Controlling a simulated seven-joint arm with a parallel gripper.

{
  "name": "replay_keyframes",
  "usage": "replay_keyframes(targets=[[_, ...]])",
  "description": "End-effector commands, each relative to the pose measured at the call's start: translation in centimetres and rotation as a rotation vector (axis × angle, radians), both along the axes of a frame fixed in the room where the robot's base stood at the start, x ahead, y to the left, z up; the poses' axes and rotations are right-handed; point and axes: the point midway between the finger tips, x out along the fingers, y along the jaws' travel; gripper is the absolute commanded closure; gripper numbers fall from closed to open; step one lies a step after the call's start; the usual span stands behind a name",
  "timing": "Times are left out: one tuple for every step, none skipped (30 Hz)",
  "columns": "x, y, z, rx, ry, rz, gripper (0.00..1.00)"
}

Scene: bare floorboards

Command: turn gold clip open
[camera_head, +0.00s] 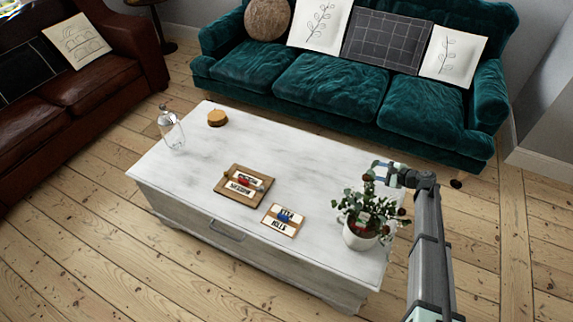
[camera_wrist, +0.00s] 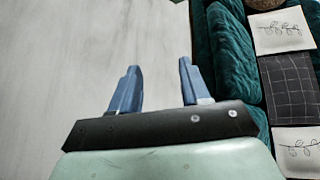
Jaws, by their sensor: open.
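I cannot make out a gold clip for certain in either view. In the head view, a wooden-framed board (camera_head: 230,194) with a lettered label and a red piece (camera_head: 242,180) lies flat on the white table. A smaller lettered board (camera_head: 271,223) with a blue piece (camera_head: 285,214) lies to its right. A round golden-brown object (camera_head: 217,118) sits near the table's back left. My gripper (camera_head: 372,172) is above the table's right end, behind the plant and apart from both boards. In the wrist view its two blue fingers (camera_wrist: 159,66) are spread, with nothing between them.
The white table (camera_head: 300,165) has clear room in its middle and back. A potted plant (camera_head: 362,236) stands at its right end, close to my arm. A clear glass bottle (camera_head: 171,130) stands at its left. A green sofa (camera_head: 340,90) is behind; a brown sofa (camera_head: 95,75) is left.

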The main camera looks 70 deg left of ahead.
Motion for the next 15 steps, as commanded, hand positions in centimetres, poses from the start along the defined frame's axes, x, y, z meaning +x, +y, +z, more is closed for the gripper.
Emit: replay_keyframes(targets=[[-2.0, 2.7, 0.2, -0.024, 0.01, 0.041, 0.54], [-3.2, 3.9, 0.2, -0.043, 0.017, 0.062, 0.54], [-4.8, 5.4, 0.3, -0.067, 0.025, 0.088, 0.54], [-6.0, 6.5, 0.4, -0.086, 0.029, 0.109, 0.54], [-7.3, 7.6, 0.5, -0.107, 0.033, 0.129, 0.54], [-9.0, 8.9, 0.6, -0.135, 0.038, 0.155, 0.54], [-10.2, 9.8, 0.6, -0.156, 0.041, 0.173, 0.54], [-11.5, 10.8, 0.6, -0.179, 0.043, 0.19, 0.54], [-13.2, 11.9, 0.7, -0.208, 0.044, 0.214, 0.54], [-14.4, 12.7, 0.7, -0.23, 0.045, 0.229, 0.54], [-15.7, 13.6, 0.8, -0.252, 0.043, 0.244, 0.54], [-17.3, 14.5, 0.8, -0.283, 0.043, 0.264, 0.54], [-18.6, 15.3, 0.8, -0.304, 0.042, 0.278, 0.54], [-19.9, 16.0, 0.8, -0.329, 0.039, 0.291, 0.54], [-21.6, 17.0, 0.9, -0.361, 0.034, 0.308, 0.54]])
